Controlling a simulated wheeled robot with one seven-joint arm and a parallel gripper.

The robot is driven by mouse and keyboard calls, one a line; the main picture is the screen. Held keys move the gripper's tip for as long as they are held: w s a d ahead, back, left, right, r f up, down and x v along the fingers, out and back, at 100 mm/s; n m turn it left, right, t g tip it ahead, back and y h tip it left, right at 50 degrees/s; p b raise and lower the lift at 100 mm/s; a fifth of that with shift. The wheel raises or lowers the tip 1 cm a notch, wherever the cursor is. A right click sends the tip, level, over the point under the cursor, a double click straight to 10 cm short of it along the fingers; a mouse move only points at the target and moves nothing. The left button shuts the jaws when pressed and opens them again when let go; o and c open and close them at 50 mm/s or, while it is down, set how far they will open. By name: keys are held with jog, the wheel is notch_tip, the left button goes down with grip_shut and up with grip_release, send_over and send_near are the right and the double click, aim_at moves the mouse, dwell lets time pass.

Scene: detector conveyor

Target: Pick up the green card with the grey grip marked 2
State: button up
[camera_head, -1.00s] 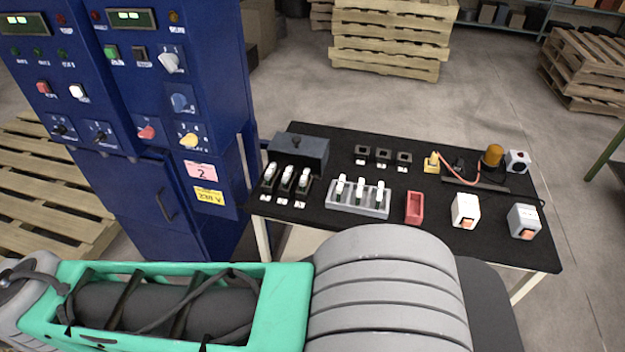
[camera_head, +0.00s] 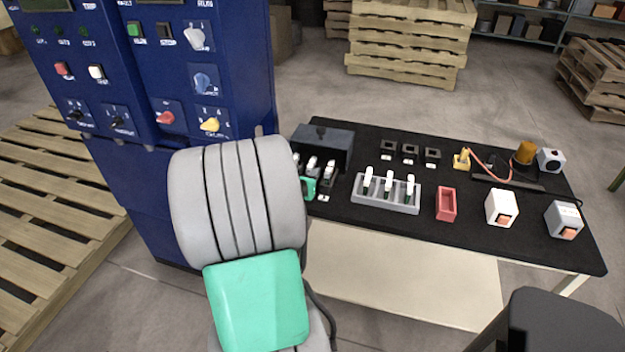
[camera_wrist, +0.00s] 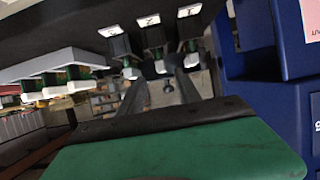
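Three upright cards with pale grips stand in a row of black slots at the table's left, partly hidden by my arm in the head view. The middle one (camera_head: 312,164) matches position 2, but its mark is too small to read surely. In the wrist view its pale grip (camera_wrist: 160,67) and green edge show below a white label. My gripper (camera_wrist: 161,82) is open, its two grey fingers apart and pointing at the row, with the middle grip beyond the gap. In the head view only a teal part of the gripper (camera_head: 308,186) shows beside the row.
A grey rack (camera_head: 372,203) with three white-gripped green cards stands to the right of the row. A dark box (camera_head: 325,141) is behind the row. A red tray (camera_head: 446,204) and white boxes stand farther right. The blue cabinet (camera_head: 130,175) is close at left.

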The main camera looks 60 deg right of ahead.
aim_at(310, 165)
jog(key=p+x, duration=0.1)
jog(key=x, duration=0.6)
jog(key=shift+w+d, duration=0.15)
jog(key=shift+d, duration=0.2)
grip_shut()
